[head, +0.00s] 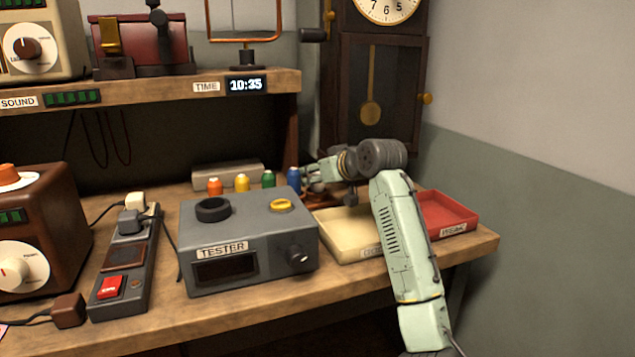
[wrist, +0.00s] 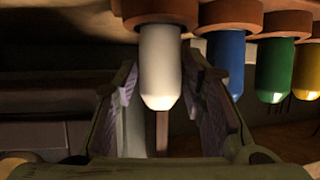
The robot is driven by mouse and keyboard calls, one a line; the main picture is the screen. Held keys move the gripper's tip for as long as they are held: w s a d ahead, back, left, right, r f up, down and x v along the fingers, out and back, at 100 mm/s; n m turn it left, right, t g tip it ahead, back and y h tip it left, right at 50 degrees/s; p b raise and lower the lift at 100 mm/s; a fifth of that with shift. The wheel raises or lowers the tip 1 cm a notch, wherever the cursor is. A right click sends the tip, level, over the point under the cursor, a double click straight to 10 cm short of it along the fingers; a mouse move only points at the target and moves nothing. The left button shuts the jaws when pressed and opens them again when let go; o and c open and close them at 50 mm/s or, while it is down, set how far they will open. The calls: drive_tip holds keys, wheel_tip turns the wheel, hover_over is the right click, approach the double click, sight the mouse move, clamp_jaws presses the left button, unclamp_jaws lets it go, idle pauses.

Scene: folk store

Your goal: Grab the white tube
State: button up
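The white tube (wrist: 161,65) stands in a round brown holder (wrist: 165,15) and appears upside down in the wrist view. My gripper (wrist: 165,95) is open, with one finger on each side of the white tube and a visible gap on both sides. In the head view, my gripper (head: 312,176) is at the back of the bench, just right of the blue tube (head: 293,178). The white tube cannot be made out there, behind my gripper. The blue tube also shows right beside the white one in the wrist view (wrist: 226,60).
Green (head: 268,179), yellow (head: 242,183) and orange (head: 215,187) tubes stand left of the blue one. A grey tester box (head: 250,262) is in front of them. A cream tray (head: 335,247) and a red tray (head: 475,222) lie near my arm. A shelf (head: 180,88) overhangs the back left.

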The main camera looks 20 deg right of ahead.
drive_tip(key=shift+c, duration=0.3)
drive_tip(key=c, duration=0.6)
drive_tip(key=shift+r, duration=0.1)
